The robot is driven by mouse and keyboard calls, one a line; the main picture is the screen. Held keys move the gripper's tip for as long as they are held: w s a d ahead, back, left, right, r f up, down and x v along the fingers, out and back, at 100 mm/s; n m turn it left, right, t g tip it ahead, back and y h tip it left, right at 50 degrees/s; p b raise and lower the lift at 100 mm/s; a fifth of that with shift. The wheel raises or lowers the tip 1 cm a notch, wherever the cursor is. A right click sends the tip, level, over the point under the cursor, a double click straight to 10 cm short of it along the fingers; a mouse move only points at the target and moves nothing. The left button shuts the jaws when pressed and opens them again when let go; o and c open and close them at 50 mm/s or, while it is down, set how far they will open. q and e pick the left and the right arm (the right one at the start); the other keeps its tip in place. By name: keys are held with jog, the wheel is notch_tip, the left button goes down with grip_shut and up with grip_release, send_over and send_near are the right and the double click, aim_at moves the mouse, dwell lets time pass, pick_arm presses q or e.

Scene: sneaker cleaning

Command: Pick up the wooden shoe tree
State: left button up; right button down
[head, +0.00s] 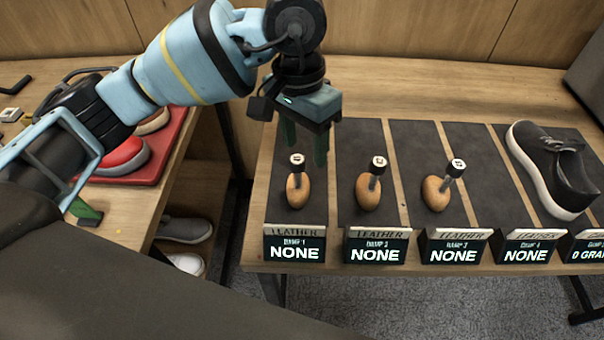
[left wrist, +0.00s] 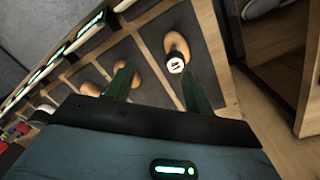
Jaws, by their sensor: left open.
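Three wooden shoe trees with dark stems and white-topped knobs stand in the bays of the display table: a left one (head: 298,190), a middle one (head: 368,192) and a right one (head: 437,193). I cannot tell which one is meant. My left gripper (head: 304,158) is open and empty, pointing down above and behind the left shoe tree, apart from it. In the left wrist view the gripper's green fingers (left wrist: 159,68) are spread. The nearest shoe tree (left wrist: 177,43) appears between and beyond them, its numbered knob toward the camera. My right gripper is not in view.
A dark sneaker (head: 556,170) lies in a bay at the right. Small signs (head: 294,245) line the table's front edge. A red tray (head: 150,165) with shoes is on the left table, across a gap. More shoes (head: 184,230) sit below. The bays behind the shoe trees are bare.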

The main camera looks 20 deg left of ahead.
aim_at(299, 158)
pick_arm(q)
jog(key=shift+w+a+r+t+y, duration=0.3)
jog(key=shift+w+a+r+y, duration=0.2)
jog(key=shift+w+a+r, duration=0.35)
jog(key=shift+s+d+f+p, duration=0.15)
jog(key=shift+f+p, duration=0.15)
jog(key=shift+f, duration=1.75)
jog(key=shift+s+f+p, duration=0.1)
jog(key=shift+f+p, duration=0.2)
jog(key=shift+f, duration=1.7)
jog(key=shift+c, duration=0.4)
grip_shut()
